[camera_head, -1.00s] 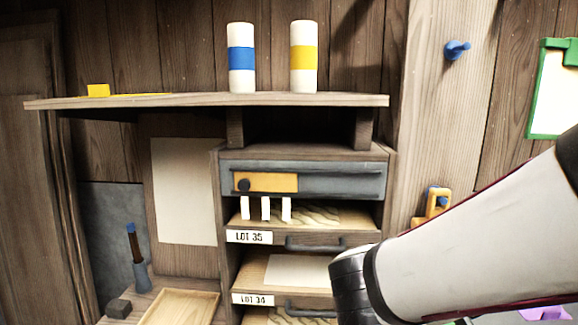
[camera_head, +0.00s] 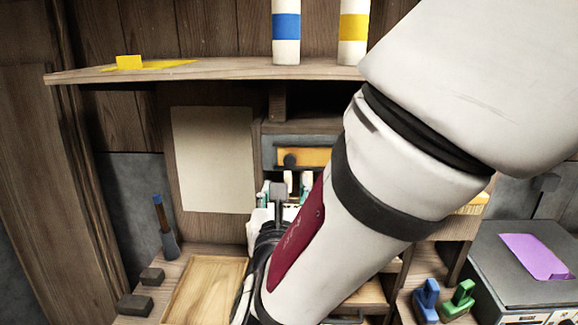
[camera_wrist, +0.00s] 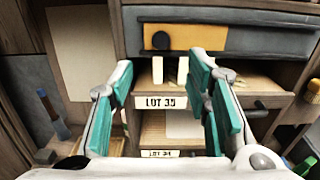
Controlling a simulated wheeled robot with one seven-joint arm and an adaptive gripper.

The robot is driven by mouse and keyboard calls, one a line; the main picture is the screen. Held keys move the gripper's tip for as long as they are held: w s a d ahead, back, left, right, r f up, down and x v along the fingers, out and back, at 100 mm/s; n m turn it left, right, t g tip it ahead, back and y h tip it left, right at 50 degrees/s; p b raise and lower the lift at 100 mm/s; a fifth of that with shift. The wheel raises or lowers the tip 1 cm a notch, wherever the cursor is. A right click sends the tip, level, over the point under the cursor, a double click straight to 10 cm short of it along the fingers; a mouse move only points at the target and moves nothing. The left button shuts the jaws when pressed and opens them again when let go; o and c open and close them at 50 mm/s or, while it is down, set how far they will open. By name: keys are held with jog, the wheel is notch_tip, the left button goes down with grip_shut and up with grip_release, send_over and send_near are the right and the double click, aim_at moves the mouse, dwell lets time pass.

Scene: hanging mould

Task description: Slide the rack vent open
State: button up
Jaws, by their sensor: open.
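The rack vent is a grey panel (camera_wrist: 275,42) across the top of the wooden rack, with an orange plate (camera_wrist: 200,37) and a round dark knob (camera_wrist: 161,40) near the plate's left end. In the head view, the orange plate (camera_head: 310,156) and the knob (camera_head: 290,160) show just left of my arm, which hides the panel's right part. My gripper (camera_wrist: 161,76) is open and empty, its teal-padded fingers spread either side of the white pegs below the knob. In the head view, my gripper (camera_head: 285,187) is below the vent. No contact with the knob shows.
White pegs (camera_wrist: 158,69) stand on the shelf under the vent. The LOT 35 drawer (camera_wrist: 160,103) and LOT 34 drawer (camera_wrist: 160,153) lie below. A shelf (camera_head: 220,70) with two banded cylinders overhangs the rack. A wooden tray (camera_head: 177,300) lies at lower left.

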aim_at(289, 162)
jog(key=w+b, duration=0.1)
jog(key=w, duration=0.3)
jog(key=w+b, duration=0.1)
jog(key=w, duration=0.3)
jog(key=w+b, duration=0.2)
jog(key=w, duration=0.2)
jog(key=shift+w+d+f, duration=0.1)
jog(key=shift+w+d, duration=0.05)
jog(key=shift+d, duration=0.15)
grip_shut()
